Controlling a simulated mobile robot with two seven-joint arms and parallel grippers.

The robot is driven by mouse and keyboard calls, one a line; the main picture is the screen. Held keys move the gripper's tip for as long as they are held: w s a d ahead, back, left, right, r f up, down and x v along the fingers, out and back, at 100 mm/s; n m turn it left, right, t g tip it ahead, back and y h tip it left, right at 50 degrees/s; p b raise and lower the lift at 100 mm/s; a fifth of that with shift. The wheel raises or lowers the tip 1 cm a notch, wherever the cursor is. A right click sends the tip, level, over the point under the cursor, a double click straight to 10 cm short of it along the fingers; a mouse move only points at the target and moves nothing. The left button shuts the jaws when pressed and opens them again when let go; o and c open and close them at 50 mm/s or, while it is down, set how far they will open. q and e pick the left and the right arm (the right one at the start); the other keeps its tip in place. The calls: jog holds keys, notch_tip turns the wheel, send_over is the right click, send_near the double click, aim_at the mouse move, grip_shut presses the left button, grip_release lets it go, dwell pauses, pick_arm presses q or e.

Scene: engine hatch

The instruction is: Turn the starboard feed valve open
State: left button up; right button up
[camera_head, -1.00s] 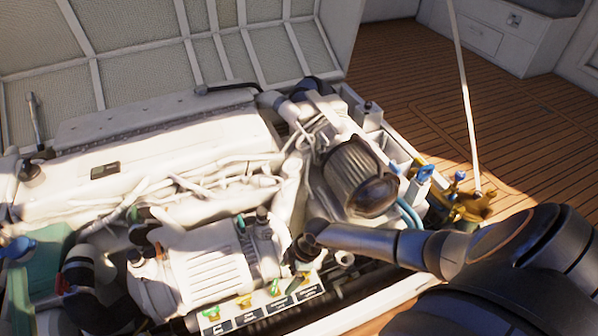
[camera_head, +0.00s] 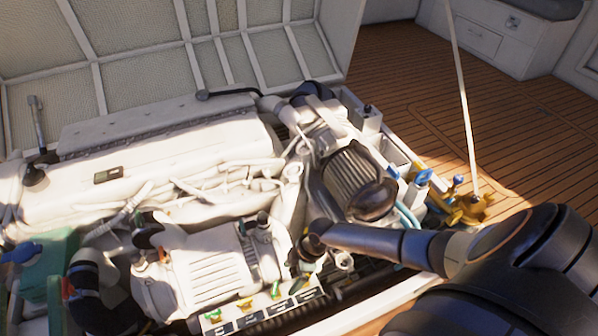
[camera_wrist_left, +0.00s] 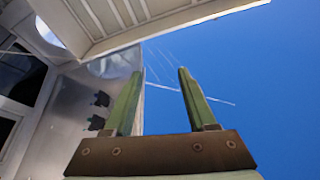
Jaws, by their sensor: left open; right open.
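A row of small valves with green and yellow handles stands along a white strip with dark labels (camera_head: 262,317) at the front of the engine bay. The labels are too small to read, so I cannot tell which valve is the starboard feed. One green-handled valve (camera_head: 275,290) shows just left of my right gripper (camera_head: 301,268). That gripper points down at the right end of the row, its fingers small and partly hidden by my wrist; I cannot tell whether it touches a valve. My left gripper (camera_wrist_left: 159,75) is open and empty, its green fingers against blue sky.
The white engine (camera_head: 205,265) with hoses fills the bay left of my right arm. A ribbed dark cylinder (camera_head: 355,180) stands close behind my right forearm. Blue-handled brass fittings (camera_head: 465,205) sit at the right edge. Wooden deck (camera_head: 400,85) beyond is clear.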

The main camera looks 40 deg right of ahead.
pick_arm(q)
jog(key=s+f+n+g+y+p, duration=0.2)
jog(key=f+g, duration=0.3)
jog(key=f, duration=0.8)
jog(key=s+f+n+g+y+p, duration=0.2)
jog(key=f+g, duration=0.4)
jog(key=f, duration=0.7)
jog(key=shift+s+a+n+y+p, duration=0.4)
jog(key=shift+s+y, duration=0.15)
jog(key=shift+y, duration=0.15)
pick_arm(e)
jog(key=shift+v, duration=2.7)
jog(key=shift+s, duration=0.2)
